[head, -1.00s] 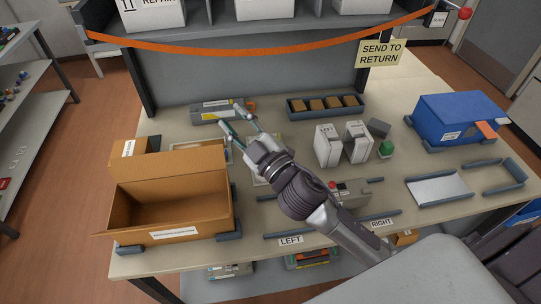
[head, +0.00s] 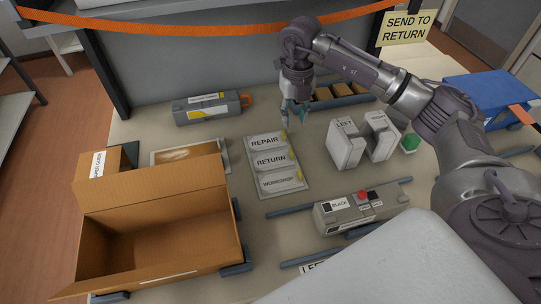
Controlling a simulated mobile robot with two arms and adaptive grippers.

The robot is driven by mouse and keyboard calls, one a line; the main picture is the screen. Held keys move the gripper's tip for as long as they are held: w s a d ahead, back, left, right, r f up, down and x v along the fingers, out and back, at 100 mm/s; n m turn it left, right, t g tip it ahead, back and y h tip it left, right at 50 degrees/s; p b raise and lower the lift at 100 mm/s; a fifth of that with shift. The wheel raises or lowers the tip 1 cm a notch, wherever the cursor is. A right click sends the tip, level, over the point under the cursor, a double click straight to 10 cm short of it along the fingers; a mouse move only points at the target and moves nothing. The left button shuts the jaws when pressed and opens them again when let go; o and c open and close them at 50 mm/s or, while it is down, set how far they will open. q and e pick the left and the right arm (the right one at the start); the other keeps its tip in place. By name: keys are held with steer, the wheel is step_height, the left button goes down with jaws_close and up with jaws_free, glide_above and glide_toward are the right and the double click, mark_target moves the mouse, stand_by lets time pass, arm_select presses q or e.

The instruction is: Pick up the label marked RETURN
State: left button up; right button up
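The RETURN label (head: 271,161) is a pale tag with a yellow end. It lies on a flat grey holder (head: 297,190) in the middle of the table. The REPAIR label (head: 264,142) lies just behind it and the WORKSHOP label (head: 281,184) just in front. My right gripper (head: 294,119) points down, behind and to the right of the RETURN label, near the REPAIR end of the holder. Its fingers look apart with nothing visible between them. Its height above the table is hard to tell. My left gripper is out of view.
An open cardboard box (head: 165,242) stands at front left. A grey cartridge (head: 208,107) lies behind. White upright blocks (head: 345,143) stand right of the labels. A cartridge marked BLACK (head: 352,211) lies in front, and a blue box (head: 487,92) stands far right.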

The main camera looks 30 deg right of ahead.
steer(key=p, duration=0.1)
glide_above(291, 151)
steer(key=f, duration=0.6)
steer(key=shift+s+d+f, duration=0.1)
steer(key=shift+s+f, duration=0.2)
steer(key=shift+w+f, duration=0.1)
steer(key=shift+f, duration=0.2)
steer(key=shift+f+p, duration=0.3)
steer(key=shift+p, duration=0.05)
step_height(291, 151, down, 4)
steer(key=shift+r+p, duration=0.25)
steer(key=shift+p, duration=0.4)
steer(key=shift+w+f, duration=0.1)
steer(key=shift+f, duration=0.4)
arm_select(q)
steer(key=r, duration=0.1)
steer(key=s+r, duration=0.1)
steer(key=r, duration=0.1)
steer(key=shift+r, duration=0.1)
arm_select(e)
jaws_close()
